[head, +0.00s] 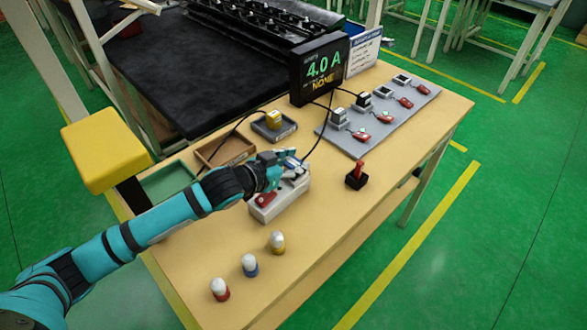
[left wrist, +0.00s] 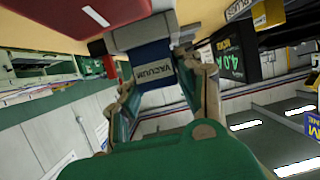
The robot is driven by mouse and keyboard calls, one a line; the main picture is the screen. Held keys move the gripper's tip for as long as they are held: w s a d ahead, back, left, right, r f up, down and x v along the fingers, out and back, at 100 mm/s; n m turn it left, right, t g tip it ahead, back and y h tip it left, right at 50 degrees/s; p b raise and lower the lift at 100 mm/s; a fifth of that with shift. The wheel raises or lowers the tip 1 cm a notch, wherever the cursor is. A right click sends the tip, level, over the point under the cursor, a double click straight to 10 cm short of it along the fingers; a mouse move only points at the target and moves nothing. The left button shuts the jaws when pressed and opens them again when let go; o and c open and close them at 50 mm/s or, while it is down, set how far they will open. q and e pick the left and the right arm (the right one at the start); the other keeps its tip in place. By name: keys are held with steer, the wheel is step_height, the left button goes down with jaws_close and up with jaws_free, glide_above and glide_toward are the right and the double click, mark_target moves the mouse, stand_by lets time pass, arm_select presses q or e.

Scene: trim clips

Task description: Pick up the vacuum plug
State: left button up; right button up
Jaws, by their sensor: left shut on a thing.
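The vacuum plug (left wrist: 155,76) is blue and pale grey, with an upside-down VACUUM label in the left wrist view. My left gripper (left wrist: 158,62) is shut on it, one finger on each side. In the head view my left gripper (head: 291,170) is over the far end of a white socket block (head: 282,204), and it mostly hides the plug. The block has a red switch (head: 265,198) at its near end. I cannot tell whether the plug is seated in the block or just above it. My right gripper is not in view.
A grey board (head: 376,128) with several sockets and red switches lies at the back right. A display (head: 320,70) reads 4.0 A. Trays (head: 225,152) lie behind the gripper. A black-based red lever (head: 357,176) stands right. Several capped pegs (head: 249,265) stand in front.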

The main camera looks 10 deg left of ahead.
arm_select(q)
steer(key=c, duration=0.4)
